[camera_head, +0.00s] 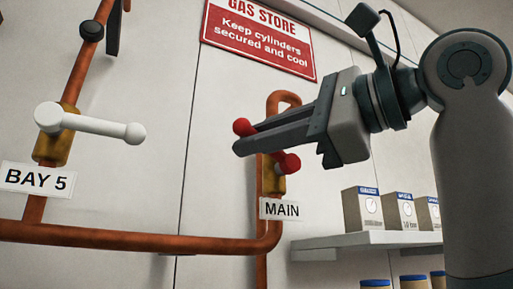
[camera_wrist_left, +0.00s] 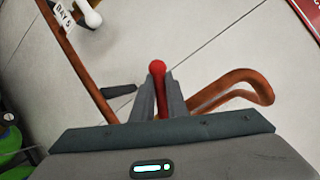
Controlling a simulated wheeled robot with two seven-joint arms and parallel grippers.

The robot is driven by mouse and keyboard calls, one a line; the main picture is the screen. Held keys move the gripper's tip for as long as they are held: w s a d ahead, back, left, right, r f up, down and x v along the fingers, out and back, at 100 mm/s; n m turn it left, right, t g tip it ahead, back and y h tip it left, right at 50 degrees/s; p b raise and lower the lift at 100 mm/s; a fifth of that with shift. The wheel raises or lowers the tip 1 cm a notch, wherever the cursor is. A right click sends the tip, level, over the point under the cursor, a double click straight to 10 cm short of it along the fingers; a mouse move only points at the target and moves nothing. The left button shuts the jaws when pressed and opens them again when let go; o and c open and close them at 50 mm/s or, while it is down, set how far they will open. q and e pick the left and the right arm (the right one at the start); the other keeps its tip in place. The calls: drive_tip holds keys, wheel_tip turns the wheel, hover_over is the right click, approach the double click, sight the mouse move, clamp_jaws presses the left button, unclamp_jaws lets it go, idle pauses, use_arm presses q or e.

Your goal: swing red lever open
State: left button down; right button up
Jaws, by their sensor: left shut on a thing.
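The red lever (camera_head: 242,127) is on the brass valve (camera_head: 271,184) above the MAIN label (camera_head: 282,210). Its round knob sticks out past my fingers, and its red hub shows beneath them. My left gripper (camera_head: 250,138) is shut on the lever, with a finger on either side of its bar. In the left wrist view the red lever (camera_wrist_left: 158,68) lies between the two fingers of my left gripper (camera_wrist_left: 158,88), knob beyond the tips. Most of the bar is hidden by the fingers in the head view. My right gripper is not in view.
A white lever (camera_head: 90,124) is on the BAY 5 valve at the left. Copper pipe (camera_head: 130,239) runs along the wall. A shelf (camera_head: 365,240) with small boxes (camera_head: 363,210) is at the lower right. A red GAS STORE sign (camera_head: 258,38) hangs above.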

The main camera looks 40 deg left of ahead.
use_arm(q)
drive_tip(key=shift+w+r+m+y, duration=0.2)
drive_tip(key=shift+r+m+y, duration=0.15)
drive_tip(key=shift+m, duration=0.45)
drive_tip(key=c, duration=1.7)
unclamp_jaws()
drive_tip(key=shift+c, duration=0.2)
